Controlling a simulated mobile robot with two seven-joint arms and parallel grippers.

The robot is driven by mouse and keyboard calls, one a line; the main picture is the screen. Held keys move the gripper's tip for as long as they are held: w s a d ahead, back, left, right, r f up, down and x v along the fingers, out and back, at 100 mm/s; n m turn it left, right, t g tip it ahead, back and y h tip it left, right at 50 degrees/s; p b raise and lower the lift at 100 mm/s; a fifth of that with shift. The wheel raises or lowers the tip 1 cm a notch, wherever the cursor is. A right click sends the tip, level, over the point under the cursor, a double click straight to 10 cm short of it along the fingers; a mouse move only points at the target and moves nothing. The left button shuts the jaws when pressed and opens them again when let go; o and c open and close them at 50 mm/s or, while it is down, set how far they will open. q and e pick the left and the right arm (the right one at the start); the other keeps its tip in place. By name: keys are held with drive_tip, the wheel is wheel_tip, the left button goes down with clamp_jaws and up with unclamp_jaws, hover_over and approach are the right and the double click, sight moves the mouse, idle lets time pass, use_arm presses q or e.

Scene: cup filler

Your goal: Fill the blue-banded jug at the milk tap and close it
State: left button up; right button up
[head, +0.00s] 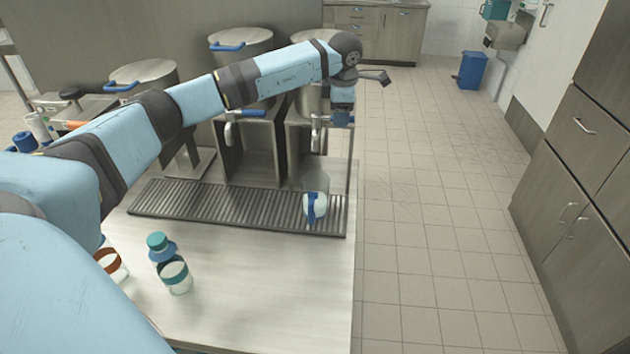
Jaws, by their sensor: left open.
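The blue-banded jug (315,207), white with a blue band, stands on the slatted drip tray near its right end, below the right-hand tap. This tap (315,135) has a metal spout and a blue lever (342,118) reaching right; no label is readable, so I cannot tell if it is the milk tap. My left gripper (342,108) is open, pointing down at the lever; its fingers are small and partly hidden, so contact is unclear. Whether liquid is flowing is too small to tell. My right gripper is not in view.
A second tap (232,122) with a blue lever is to the left. The counter's front right is clear, with open floor beyond.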

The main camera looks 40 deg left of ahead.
use_arm(q)
wheel_tip(320, 180, up, 13)
drive_tip(key=s+d+b, duration=0.1)
drive_tip(key=s+b, duration=0.1)
drive_tip(key=shift+d, duration=0.2)
idle(0.5)
